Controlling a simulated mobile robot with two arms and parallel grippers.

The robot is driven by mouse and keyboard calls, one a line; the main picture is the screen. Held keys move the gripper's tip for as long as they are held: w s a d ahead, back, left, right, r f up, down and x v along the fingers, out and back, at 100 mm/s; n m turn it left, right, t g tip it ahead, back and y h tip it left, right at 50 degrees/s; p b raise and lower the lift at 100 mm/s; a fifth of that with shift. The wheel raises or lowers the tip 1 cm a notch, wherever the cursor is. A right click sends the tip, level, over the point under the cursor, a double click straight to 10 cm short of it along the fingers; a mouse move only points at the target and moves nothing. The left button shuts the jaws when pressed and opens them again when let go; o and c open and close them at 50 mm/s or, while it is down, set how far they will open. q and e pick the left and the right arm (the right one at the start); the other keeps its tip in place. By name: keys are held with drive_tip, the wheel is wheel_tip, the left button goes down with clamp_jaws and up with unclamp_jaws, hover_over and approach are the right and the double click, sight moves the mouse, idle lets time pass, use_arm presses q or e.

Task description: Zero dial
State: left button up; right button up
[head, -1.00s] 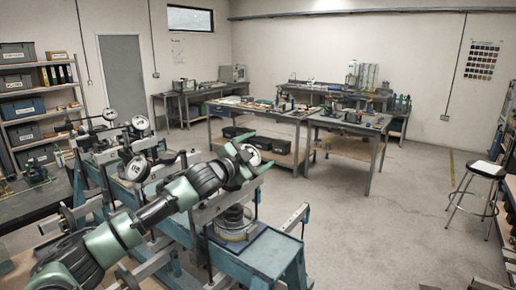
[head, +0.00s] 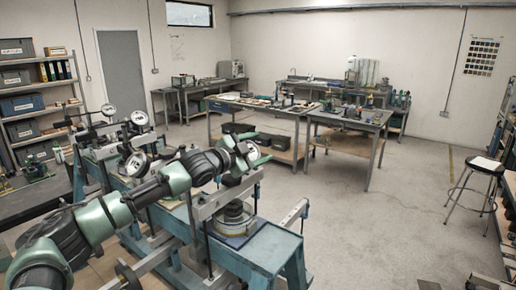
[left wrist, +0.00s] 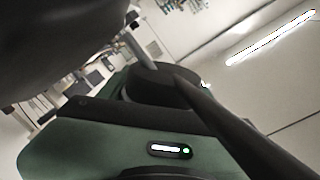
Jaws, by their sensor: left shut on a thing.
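A blue-green bench (head: 262,247) carries a row of lever frames with round white-faced dials. The nearest dial (head: 252,152) is upright at the right end of the row. My left gripper (head: 244,157) is at this dial, its green fingers on either side, and is shut on it as far as I can tell; the pointer is too small to read. In the left wrist view a dark round body (left wrist: 162,84), probably the dial's housing, sits just beyond the green gripper body. My right gripper is not in view.
More dials (head: 139,118) stand on the frames to the left. Work tables (head: 352,121) stand behind, and a stool (head: 475,185) stands at the right. The floor between is clear.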

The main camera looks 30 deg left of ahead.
use_arm(q)
drive_tip(key=o, duration=1.4)
drive_tip(key=shift+w+d, duration=0.1)
drive_tip(key=shift+d, duration=0.15)
drive_tip(key=shift+t+y, duration=0.3)
drive_tip(key=shift+t, duration=0.1)
